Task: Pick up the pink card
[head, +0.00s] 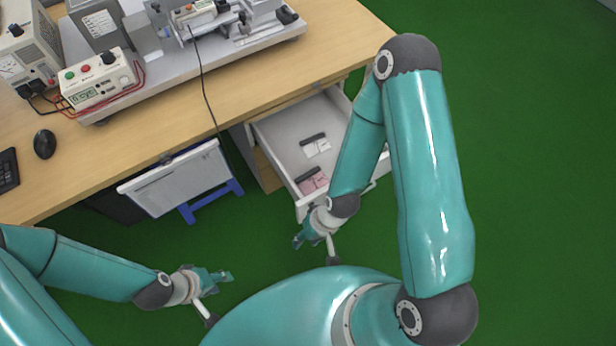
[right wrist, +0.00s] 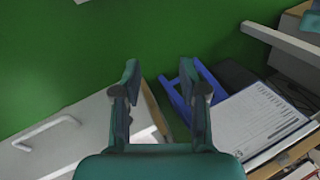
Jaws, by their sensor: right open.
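The pink card (head: 313,184) lies in the open white drawer (head: 275,143), near its front end, beside a small dark block (head: 307,173). My right gripper (head: 300,238) is just outside the drawer front, below and left of the pink card in the head view. In the right wrist view its two fingers (right wrist: 160,80) are spread with nothing between them. The pink card is not visible in that view. My left gripper (head: 222,277) hangs over the green floor, apart from the drawer; its jaw state is too small to tell.
White cards (head: 317,148) and another dark block (head: 312,138) lie deeper in the drawer. The drawer handle (right wrist: 45,131) shows in the right wrist view. A white board (head: 178,181) with a blue frame (head: 215,201) stands left of the drawer. The wooden desk (head: 230,100) carries instruments.

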